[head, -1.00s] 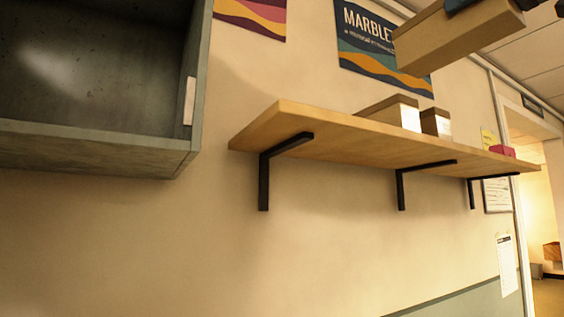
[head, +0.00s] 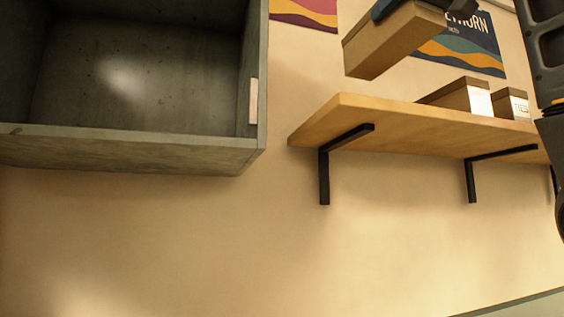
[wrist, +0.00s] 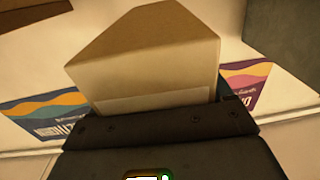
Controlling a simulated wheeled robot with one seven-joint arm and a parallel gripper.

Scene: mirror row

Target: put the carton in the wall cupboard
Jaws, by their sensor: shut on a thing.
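The carton (head: 385,45) is a brown box held high in the head view, right of the wall cupboard and above the wooden shelf. My gripper (head: 415,8) is shut on it, at the top edge of the view and partly cut off. In the wrist view the carton (wrist: 145,65) stands out beyond the dark jaws. The wall cupboard (head: 150,152) is a grey-green box at the left, with an open front and a bare, empty-looking interior. Its top is out of view. The carton is apart from it.
The wooden shelf (head: 400,120) on black brackets sticks out right of the cupboard, below the carton. It bears two boxes, one (head: 462,95) beside a smaller one (head: 512,103). Two posters hang behind. The wall below the cupboard is clear.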

